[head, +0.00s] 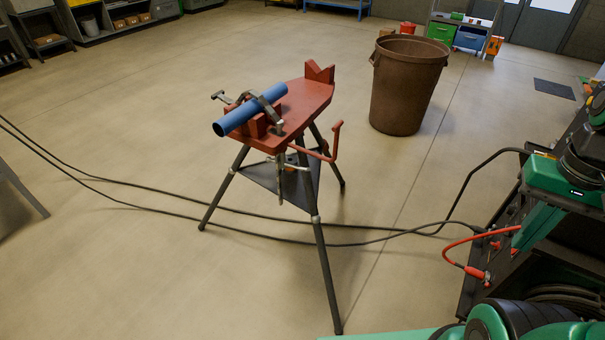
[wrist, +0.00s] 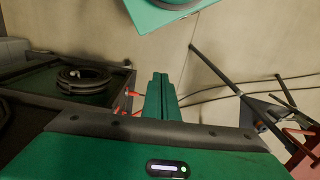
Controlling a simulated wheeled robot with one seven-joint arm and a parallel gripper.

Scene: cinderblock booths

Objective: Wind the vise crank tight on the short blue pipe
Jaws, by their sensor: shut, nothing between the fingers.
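A tripod vise stand with a red top (head: 305,100) stands in the middle of the head view. The short blue pipe (head: 243,114) lies across its left end, on a red block under a grey metal yoke. Whether the yoke presses on the pipe I cannot tell. A red crank (head: 334,143) juts from the stand's right side, below the top, its handle end pointing up. My gripper (head: 521,243) is far right of the stand, shut and empty, fingers pointing down. In the wrist view, my gripper's green fingers (wrist: 160,75) are together; part of the stand (wrist: 262,112) shows at right.
A brown bin (head: 406,85) stands behind and right of the stand. Black cables (head: 130,203) run over the floor beneath the stand. Shelves (head: 110,22) line the back wall. Open floor lies between me and the stand.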

